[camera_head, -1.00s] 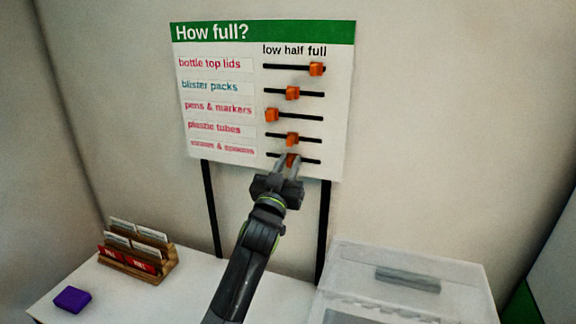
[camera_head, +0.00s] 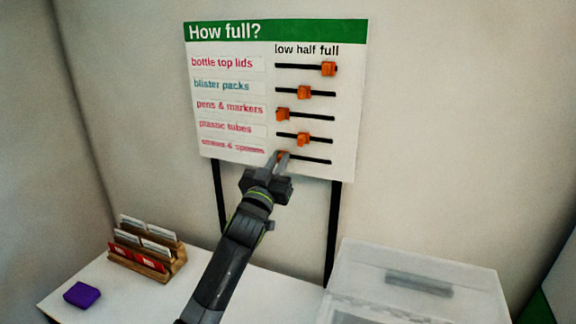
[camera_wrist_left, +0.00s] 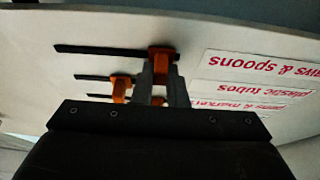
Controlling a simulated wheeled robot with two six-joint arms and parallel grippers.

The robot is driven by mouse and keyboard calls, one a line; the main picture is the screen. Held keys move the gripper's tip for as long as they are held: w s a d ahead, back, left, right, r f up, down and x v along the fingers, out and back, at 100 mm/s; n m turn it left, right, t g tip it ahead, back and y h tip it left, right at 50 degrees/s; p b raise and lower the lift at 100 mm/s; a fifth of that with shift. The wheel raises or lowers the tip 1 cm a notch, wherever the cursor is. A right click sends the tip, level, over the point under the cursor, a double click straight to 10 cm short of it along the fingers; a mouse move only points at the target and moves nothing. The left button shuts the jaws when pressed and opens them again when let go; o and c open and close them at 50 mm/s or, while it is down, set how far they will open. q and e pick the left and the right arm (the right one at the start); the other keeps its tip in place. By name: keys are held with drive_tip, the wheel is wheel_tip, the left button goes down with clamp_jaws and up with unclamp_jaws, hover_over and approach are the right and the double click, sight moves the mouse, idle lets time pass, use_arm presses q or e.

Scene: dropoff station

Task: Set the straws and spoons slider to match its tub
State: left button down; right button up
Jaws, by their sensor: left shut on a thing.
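The "How full?" board (camera_head: 230,170) has several black slots with orange sliders under "low half full". The straws and spoons slider (camera_head: 282,155) is on the bottom slot, at its left end, under "low". My left gripper (camera_head: 277,160) is shut on this slider, and its fingers partly hide it. In the left wrist view, which is upside down, the slider (camera_wrist_left: 161,62) sits between the gripper fingers (camera_wrist_left: 162,82), close to the label end of its slot. My right gripper is not in view. No tub marked straws and spoons can be made out.
A wooden card holder (camera_head: 147,262) with cards and a purple block (camera_head: 82,294) are on the white table (camera_head: 190,300) at left. A translucent lidded container (camera_head: 415,262) stands at right. The plastic tubes slider (camera_head: 303,139) is just above the gripper.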

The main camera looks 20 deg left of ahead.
use_arm(q)
drive_tip(key=c, duration=1.9)
unclamp_jaws()
drive_tip(key=shift+a, duration=0.1)
drive_tip(key=o, duration=0.5)
drive_tip(key=shift+a, duration=0.25)
drive_tip(key=shift+c, duration=0.2)
drive_tip(key=shift+d, duration=0.1)
drive_tip(key=shift+s+f, duration=0.25)
drive_tip(key=shift+s, duration=0.2)
drive_tip(key=b+v, duration=0.4)
drive_tip(key=v, duration=1.2)
drive_tip(key=shift+s, duration=0.25)
drive_tip(key=shift+f, duration=0.1)
